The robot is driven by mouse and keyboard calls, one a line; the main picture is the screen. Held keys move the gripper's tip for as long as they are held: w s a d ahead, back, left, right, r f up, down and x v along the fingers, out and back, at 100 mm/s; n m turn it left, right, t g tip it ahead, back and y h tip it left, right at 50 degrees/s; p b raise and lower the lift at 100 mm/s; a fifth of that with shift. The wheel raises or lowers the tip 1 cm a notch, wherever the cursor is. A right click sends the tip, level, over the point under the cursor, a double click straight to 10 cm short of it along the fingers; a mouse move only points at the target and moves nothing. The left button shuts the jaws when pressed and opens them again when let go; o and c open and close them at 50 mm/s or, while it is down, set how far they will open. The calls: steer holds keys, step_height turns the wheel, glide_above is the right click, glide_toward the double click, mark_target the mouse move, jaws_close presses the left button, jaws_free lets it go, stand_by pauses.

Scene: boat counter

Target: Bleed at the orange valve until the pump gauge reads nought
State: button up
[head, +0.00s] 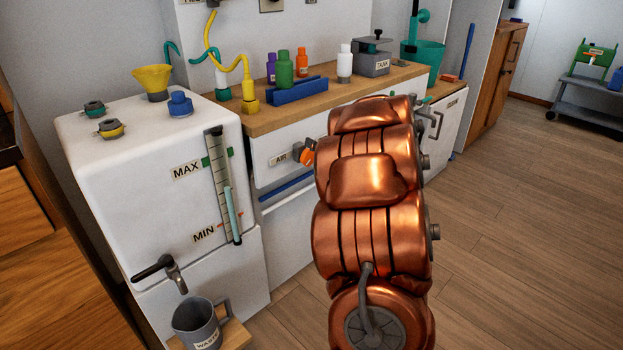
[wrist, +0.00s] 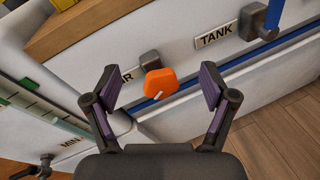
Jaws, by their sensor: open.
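The orange valve (wrist: 160,83) is a knob on a dark grey mount on the white counter front, with a small pale mark on its face. In the head view the orange valve (head: 308,157) shows beside the AIR label (head: 281,160), partly behind my copper arm. My gripper (wrist: 159,90) is open and empty, with the knob between its two fingers in the wrist picture; I cannot tell whether they touch it. My arm hides the gripper in the head view. A sight tube (head: 223,185) marked MAX and MIN is on the white tank. I see no dial I can identify as the pump gauge.
A TANK label (wrist: 216,36) and a dark fitting (wrist: 256,21) are right of the valve. A blue rail (wrist: 225,69) runs below. A grey WASTE mug (head: 196,326) stands under the tank's tap (head: 176,278). Bottles stand on the wooden counter (head: 262,121).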

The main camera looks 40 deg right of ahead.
mark_target(311, 159)
steer(key=shift+s+f+n+t+y+b, duration=1.25)
steer(key=shift+f+n+y+b, duration=0.75)
steer(key=shift+f+n, duration=1.25)
steer(key=shift+w+a+f+b, duration=0.1)
steer(key=shift+w+b, duration=0.25)
steer(key=shift+w, duration=1.4)
steer(key=shift+w+a+f+b, duration=0.1)
steer(key=shift+w+b, duration=0.25)
steer(key=shift+w, duration=1.35)
steer(key=shift+c, duration=0.2)
steer(key=c, duration=1.1)
